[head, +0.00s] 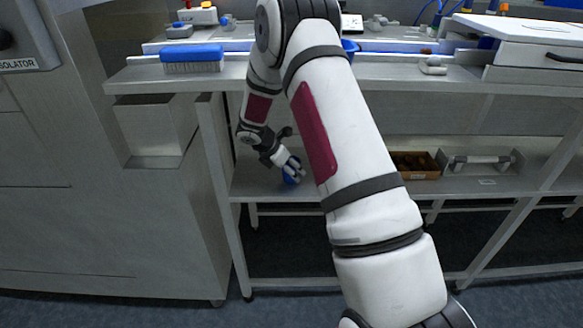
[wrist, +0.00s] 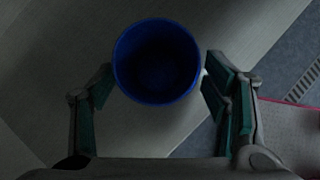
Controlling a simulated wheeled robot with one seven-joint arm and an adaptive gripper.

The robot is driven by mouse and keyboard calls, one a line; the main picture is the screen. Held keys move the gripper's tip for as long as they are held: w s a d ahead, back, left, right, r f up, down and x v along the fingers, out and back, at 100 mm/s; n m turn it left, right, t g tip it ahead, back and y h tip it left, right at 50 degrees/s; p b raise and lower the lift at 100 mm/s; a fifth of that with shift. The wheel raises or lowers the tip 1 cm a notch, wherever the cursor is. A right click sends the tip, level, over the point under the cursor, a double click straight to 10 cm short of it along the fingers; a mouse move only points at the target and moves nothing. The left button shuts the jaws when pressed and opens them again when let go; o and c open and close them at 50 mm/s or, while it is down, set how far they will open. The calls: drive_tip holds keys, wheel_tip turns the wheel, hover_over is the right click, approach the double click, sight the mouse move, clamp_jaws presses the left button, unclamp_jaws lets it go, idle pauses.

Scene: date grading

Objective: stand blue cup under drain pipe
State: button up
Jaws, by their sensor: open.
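The blue cup (wrist: 156,97) stands upright in the wrist view, its open mouth towards the camera and its inside dark. In the head view the cup (head: 289,180) is on the lower shelf, partly hidden by my gripper. My gripper (head: 293,167) reaches down to the cup, and in the wrist view its open fingers (wrist: 158,86) lie on either side of it. The left finger is close to the cup wall and the right one shows a small gap. I cannot make out a drain pipe in either view.
The lower shelf (head: 262,186) lies beneath the worktop (head: 128,76), which limits height there. A brown box (head: 415,163) and a grey handled tray (head: 482,161) sit to the right on the shelf. A blue brush (head: 192,58) lies on the worktop. A metal cabinet stands at left.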

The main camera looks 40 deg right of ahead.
drive_tip(key=w+p+v, duration=0.1)
drive_tip(key=p+v, duration=0.2)
drive_tip(key=v, duration=0.7)
drive_tip(key=shift+s+r, duration=0.3)
drive_tip(key=shift+s, duration=0.05)
drive_tip(key=shift+d, duration=0.15)
